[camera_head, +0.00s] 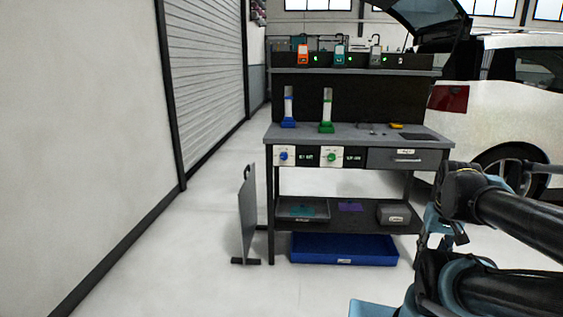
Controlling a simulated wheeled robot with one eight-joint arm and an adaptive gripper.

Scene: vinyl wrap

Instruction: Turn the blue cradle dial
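The blue dial (284,156) is a small round knob on a white plate at the left end of the workbench front. My arm is folded at the right, nearer to me than the bench and well apart from the dial. I cannot make out my gripper's fingers among the dark and light-blue arm parts.
A green dial (332,157) sits right of the blue one, below a green cradle (327,127). A drawer (407,158) is further right. A grey panel (247,218) stands on the floor at the bench's left. A blue bin (343,250) lies underneath. The floor in front is clear.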

